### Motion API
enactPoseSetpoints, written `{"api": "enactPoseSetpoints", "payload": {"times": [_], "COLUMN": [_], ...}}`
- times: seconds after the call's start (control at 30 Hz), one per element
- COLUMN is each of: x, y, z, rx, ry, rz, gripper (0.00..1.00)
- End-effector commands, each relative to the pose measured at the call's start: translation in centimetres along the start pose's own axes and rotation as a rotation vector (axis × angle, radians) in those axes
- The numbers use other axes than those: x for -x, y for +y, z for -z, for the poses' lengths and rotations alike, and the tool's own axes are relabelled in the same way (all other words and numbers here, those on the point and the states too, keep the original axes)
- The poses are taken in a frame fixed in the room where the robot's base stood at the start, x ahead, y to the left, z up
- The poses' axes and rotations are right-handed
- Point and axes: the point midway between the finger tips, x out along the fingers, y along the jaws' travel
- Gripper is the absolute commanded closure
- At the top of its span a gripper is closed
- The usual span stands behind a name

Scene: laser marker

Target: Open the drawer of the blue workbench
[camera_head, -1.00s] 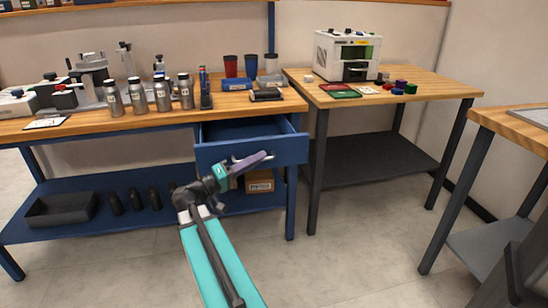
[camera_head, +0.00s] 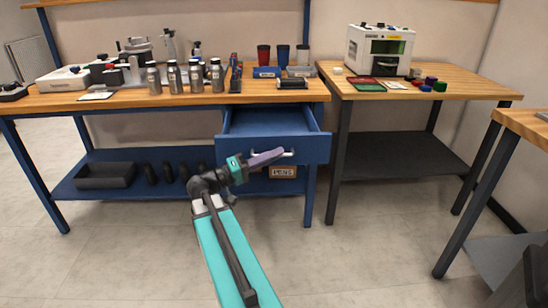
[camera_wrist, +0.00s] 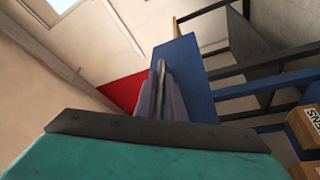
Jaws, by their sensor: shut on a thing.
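The blue workbench (camera_head: 105,103) has a wooden top and stands at the left and middle of the head view. Its blue drawer (camera_head: 312,150) is pulled well out, and its empty inside shows from above. A pale bar handle (camera_head: 289,153) is on the drawer front. My gripper (camera_head: 280,153) is at the handle, its purple fingers shut on it. In the wrist view, the fingers (camera_wrist: 163,98) are closed around the handle in front of the blue drawer front (camera_wrist: 185,62).
Metal bottles (camera_head: 195,76), cups and tools stand on the workbench top. A black tray (camera_head: 104,178) and a cardboard box (camera_head: 283,172) are on its lower shelf. A wooden table (camera_head: 450,85) with a white machine (camera_head: 380,50) stands to the right. The floor in front is clear.

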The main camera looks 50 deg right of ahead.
Motion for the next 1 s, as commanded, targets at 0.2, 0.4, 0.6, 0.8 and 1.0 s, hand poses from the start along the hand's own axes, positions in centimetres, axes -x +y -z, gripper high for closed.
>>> {"api": "enactPoseSetpoints", "payload": {"times": [0.2, 0.4, 0.6, 0.8, 1.0], "x": [-0.4, -0.5, -0.1, 1.5, 4.2], "y": [-0.1, -0.1, 0.0, 0.0, 0.0], "z": [0.0, -0.1, -0.1, -0.1, 0.0], "rx": [0.0, 0.001, 0.001, 0.001, 0.001], "ry": [-0.001, -0.005, -0.005, -0.005, -0.003], "rz": [0.001, -0.002, -0.002, -0.002, -0.001], "gripper": [0.83, 0.83, 0.83, 0.83, 0.83]}}
